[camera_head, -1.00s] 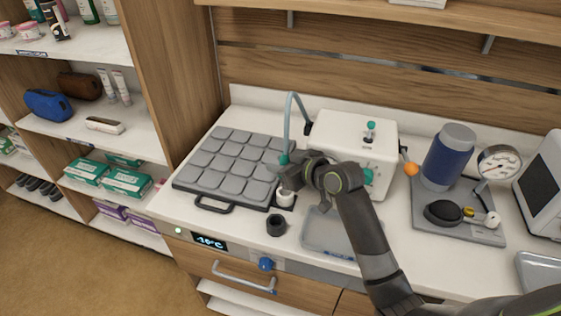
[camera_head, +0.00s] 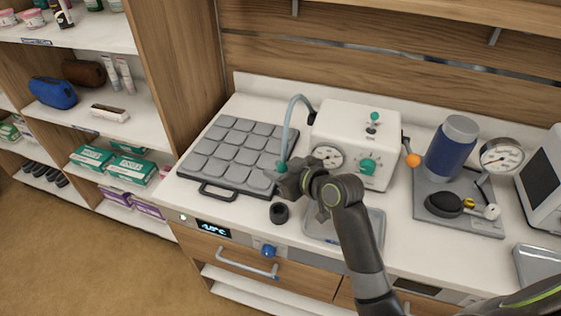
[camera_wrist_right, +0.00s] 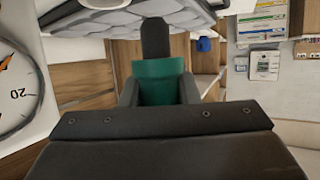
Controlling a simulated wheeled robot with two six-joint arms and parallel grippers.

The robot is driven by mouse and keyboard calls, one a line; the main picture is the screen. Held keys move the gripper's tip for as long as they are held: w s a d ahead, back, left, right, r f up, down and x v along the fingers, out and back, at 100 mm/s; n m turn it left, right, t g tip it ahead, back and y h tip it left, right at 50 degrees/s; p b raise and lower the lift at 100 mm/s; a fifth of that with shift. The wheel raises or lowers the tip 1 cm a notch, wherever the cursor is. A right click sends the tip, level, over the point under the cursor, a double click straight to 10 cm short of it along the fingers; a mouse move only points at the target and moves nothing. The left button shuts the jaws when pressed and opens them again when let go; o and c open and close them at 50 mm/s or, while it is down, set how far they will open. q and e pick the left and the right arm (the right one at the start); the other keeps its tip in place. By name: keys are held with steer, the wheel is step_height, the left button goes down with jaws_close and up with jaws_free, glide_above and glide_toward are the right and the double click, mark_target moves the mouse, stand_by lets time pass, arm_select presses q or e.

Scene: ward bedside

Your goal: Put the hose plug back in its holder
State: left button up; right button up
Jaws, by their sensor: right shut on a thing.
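The hose plug is teal-green (camera_head: 281,168) at the end of a pale blue hose (camera_head: 289,122) that arches from the white box. My right gripper (camera_head: 284,184) is shut on the plug, above the counter at the front right of the grey padded tray. In the right wrist view the green plug (camera_wrist_right: 160,82) sits between the fingers, with a dark part beyond it. A small black cup (camera_head: 279,212), possibly the holder, stands on the counter just in front of the gripper, apart from it. The white cup seen earlier is hidden behind the gripper. My left gripper is not in view.
The white box (camera_head: 357,130) with gauge and knobs stands behind the gripper. The grey padded tray (camera_head: 218,195) lies to the left. A shallow grey tray (camera_head: 378,222) lies right of the black cup, under my arm. A pressure-gauge set (camera_head: 458,212) stands farther right.

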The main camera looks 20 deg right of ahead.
mark_target(274, 206)
steer(key=shift+s+a+p, duration=0.25)
steer(key=shift+s+a, duration=0.3)
steer(key=shift+s, duration=0.35)
steer(key=shift+s+a+p, duration=0.25)
steer(key=shift+s+a, duration=0.3)
steer(key=shift+s, duration=0.35)
steer(key=shift+f+b, duration=0.75)
steer(key=shift+f, duration=0.35)
steer(key=shift+f+b, duration=1.4)
steer(key=shift+f, duration=0.6)
steer(key=o, duration=1)
steer(key=p+v, duration=0.1)
steer(key=v, duration=1.6)
steer(key=shift+s+d+r, duration=0.1)
steer(key=shift+s+d, duration=0.05)
